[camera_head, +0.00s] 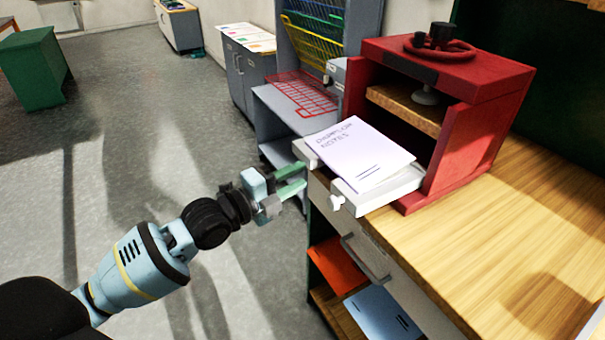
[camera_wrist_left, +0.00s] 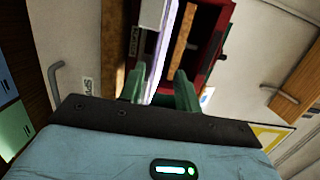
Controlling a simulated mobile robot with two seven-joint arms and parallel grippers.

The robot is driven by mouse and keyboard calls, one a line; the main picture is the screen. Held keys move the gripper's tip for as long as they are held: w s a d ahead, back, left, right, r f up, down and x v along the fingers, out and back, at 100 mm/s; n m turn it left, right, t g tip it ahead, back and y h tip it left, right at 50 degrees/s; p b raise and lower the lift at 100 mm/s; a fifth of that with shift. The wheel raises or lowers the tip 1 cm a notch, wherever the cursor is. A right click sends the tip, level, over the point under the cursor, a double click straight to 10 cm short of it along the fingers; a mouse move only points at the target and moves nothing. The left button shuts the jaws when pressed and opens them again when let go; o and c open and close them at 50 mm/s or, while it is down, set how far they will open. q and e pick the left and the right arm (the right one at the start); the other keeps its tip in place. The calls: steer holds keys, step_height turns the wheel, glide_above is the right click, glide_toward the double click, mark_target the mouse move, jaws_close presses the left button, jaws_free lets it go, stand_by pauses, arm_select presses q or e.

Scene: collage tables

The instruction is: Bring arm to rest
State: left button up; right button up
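My left gripper (camera_head: 292,182) is in front of the table's edge, with its two green fingers apart and nothing between them in the head view. In the left wrist view, the fingers (camera_wrist_left: 160,92) also stand apart. They point toward the red cabinet (camera_head: 470,150) and the white drawer or tray (camera_head: 385,196) at its foot. A white booklet (camera_head: 360,152) with printed lettering lies on the white tray. The gripper looks close to the tray's front but apart from it. My right gripper is in neither view.
The wooden tabletop (camera_head: 500,235) is clear at the right. Below it are a drawer handle (camera_head: 365,258), an orange item (camera_head: 337,265) and a blue item (camera_head: 382,313). A grey desk with a red grid (camera_head: 303,92) stands behind. The floor (camera_head: 150,130) at the left is open.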

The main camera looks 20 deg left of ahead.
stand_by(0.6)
